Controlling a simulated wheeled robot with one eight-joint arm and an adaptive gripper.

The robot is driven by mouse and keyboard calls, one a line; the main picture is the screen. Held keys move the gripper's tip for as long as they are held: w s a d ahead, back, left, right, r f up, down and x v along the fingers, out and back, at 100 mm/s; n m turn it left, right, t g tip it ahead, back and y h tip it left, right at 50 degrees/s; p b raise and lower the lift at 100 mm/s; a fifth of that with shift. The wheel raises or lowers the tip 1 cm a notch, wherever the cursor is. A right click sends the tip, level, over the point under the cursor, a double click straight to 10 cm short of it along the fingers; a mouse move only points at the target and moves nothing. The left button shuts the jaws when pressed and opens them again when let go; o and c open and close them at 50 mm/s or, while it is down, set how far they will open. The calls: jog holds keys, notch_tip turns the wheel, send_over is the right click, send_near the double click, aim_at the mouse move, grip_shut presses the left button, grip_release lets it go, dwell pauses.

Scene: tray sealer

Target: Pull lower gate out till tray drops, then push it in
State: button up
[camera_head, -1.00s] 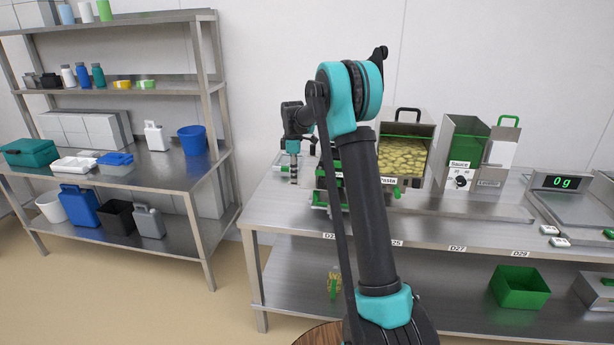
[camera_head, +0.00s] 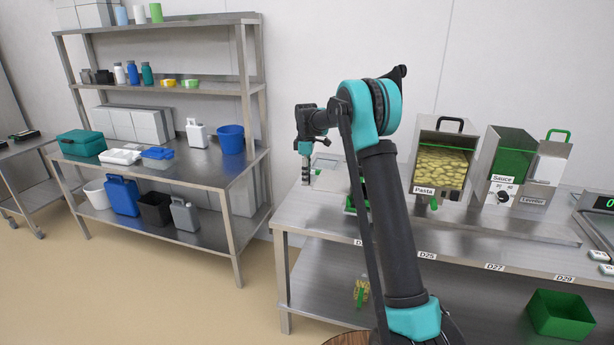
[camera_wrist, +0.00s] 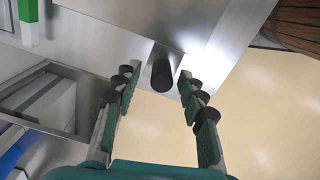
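My gripper (camera_head: 305,176) points down over the left end of the steel bench in the head view. In the wrist view my gripper (camera_wrist: 157,90) is open, its two green-padded fingers wide apart. A dark, short cylinder (camera_wrist: 162,74) shows between and beyond the fingertips, by a steel edge; I cannot tell what it belongs to. Green parts (camera_head: 350,206) of a fixture on the bench peek out left of my arm, which hides most of them. I cannot tell which is the lower gate. No dropped tray is clearly visible.
The Pasta hopper (camera_head: 443,158) and Sauce dispenser (camera_head: 502,165) stand right of my arm. A green bin (camera_head: 560,313) is on the lower shelf. A loaded steel rack (camera_head: 200,168) stands left, with open floor (camera_head: 190,290) in front.

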notch_tip(320, 180, up, 12)
dwell(0.7)
dwell(0.8)
